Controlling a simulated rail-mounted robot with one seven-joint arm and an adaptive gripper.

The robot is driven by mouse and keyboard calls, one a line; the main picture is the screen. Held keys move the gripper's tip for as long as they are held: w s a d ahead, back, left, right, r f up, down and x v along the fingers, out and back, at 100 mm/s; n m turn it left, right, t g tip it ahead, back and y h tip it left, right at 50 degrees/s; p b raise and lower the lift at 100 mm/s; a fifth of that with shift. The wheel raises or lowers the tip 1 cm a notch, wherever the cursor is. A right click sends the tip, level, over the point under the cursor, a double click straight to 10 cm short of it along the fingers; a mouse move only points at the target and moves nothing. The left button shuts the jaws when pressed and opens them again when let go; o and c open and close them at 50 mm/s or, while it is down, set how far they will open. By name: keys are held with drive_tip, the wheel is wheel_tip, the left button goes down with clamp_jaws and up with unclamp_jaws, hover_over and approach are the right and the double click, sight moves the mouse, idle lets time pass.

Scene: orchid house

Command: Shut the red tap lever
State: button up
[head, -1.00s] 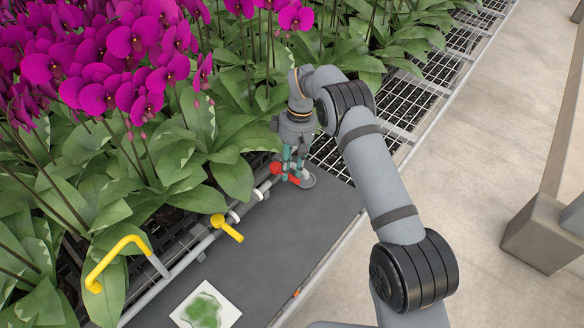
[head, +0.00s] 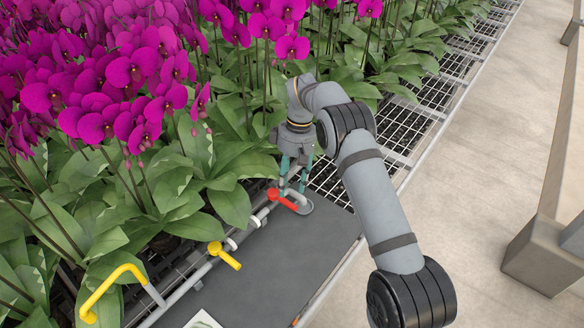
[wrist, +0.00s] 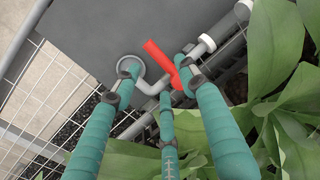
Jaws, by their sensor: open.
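The red tap lever (head: 283,200) sits on the grey pipe by the far end of the dark bench panel. It lies at an angle across the pipe, its free end over the panel. My gripper (head: 293,188) is open and points down just above the lever's pipe end. In the wrist view my gripper (wrist: 155,80) has its fingers spread and holds nothing. One finger overlaps the pipe near the lever's base; whether it touches cannot be told.
A yellow lever (head: 225,256) and a bent yellow handle (head: 110,290) stand nearer along the pipe. White collars (head: 231,243) sit between. A round grey plate (head: 304,206) lies beside the red lever. Orchid leaves (head: 232,205) crowd the left side.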

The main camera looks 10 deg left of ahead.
wheel_tip(320, 180, up, 7)
drive_tip(key=w, duration=0.1)
drive_tip(key=shift+d, duration=0.35)
drive_tip(key=shift+w, duration=0.1)
wheel_tip(320, 180, down, 12)
drive_tip(key=s+a, duration=0.1)
drive_tip(key=s, duration=0.1)
idle(0.5)
drive_tip(key=shift+a+r, duration=0.15)
drive_tip(key=shift+r, duration=0.1)
